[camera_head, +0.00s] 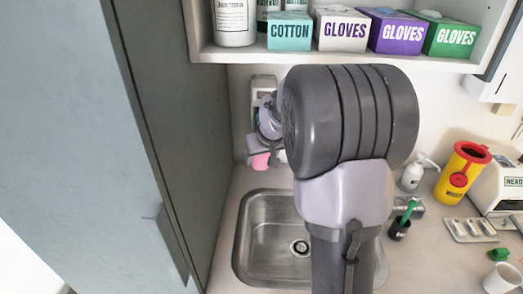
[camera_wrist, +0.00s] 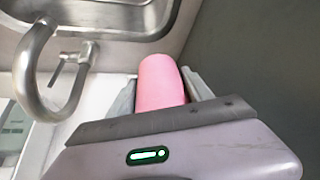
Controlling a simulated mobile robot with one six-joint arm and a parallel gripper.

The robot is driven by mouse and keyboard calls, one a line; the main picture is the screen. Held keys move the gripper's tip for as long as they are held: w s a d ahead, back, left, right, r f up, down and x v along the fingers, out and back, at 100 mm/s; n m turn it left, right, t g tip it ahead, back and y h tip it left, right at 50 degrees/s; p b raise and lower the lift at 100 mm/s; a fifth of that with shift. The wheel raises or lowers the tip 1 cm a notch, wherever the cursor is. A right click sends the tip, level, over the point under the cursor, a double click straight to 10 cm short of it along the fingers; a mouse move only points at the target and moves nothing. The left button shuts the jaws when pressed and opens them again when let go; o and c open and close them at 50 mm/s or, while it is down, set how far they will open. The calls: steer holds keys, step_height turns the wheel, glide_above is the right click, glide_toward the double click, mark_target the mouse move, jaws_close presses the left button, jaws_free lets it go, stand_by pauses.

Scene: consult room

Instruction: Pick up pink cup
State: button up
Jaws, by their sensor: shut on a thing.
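The pink cup (camera_wrist: 160,82) is between the two fingers of my gripper (camera_wrist: 158,92) in the wrist view. The fingers press on its two sides, and my gripper is shut on it. In the head view, a small part of the pink cup (camera_head: 261,161) shows below my gripper (camera_head: 263,152), at the left end of the counter behind the sink. My arm hides part of the gripper there. I cannot tell whether the cup touches the counter.
A steel sink (camera_head: 243,240) is set in the counter, with a curved tap (camera_wrist: 28,75) close by in the wrist view. A tall grey cabinet (camera_head: 165,130) bounds the left. A shelf (camera_head: 225,54) with glove boxes hangs above. A yellow container (camera_head: 458,176) stands at right.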

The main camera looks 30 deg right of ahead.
mark_target(259, 162)
steer(key=shift+s+a+r, duration=0.1)
steer(key=shift+s+a, duration=0.6)
steer(key=shift+s, duration=0.2)
